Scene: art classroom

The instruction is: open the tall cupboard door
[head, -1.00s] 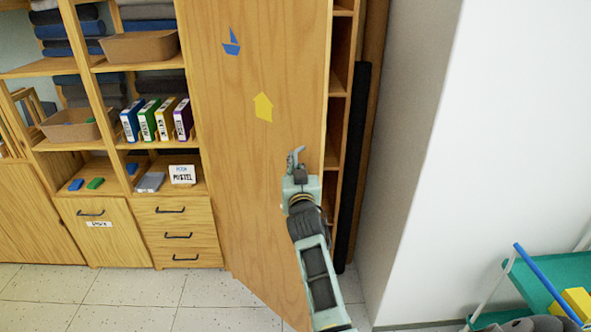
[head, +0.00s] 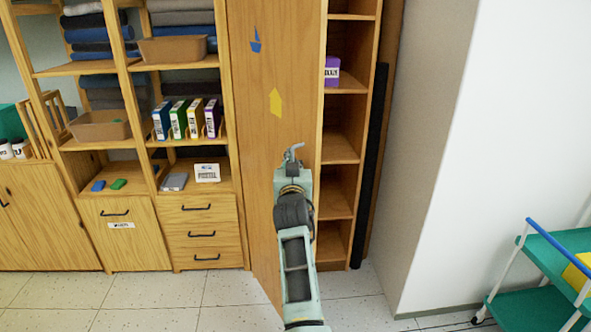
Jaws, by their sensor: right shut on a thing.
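The tall cupboard door (head: 255,120) is plain wood with a blue boat sticker and a yellow arrow-shaped sticker. It stands partly open, swung out toward me, with its free edge on the right. The tall cupboard (head: 339,180) behind it shows several shelves along the right. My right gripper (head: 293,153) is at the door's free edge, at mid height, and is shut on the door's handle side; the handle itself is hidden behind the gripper. My left gripper is not in view.
An open shelf unit (head: 137,150) with binders, boxes and folded cloth stands at left. A purple box (head: 332,70) sits inside the cupboard. A black roll (head: 369,165) and a white wall (head: 470,150) are at right, with a teal trolley (head: 545,280). Floor in front is clear.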

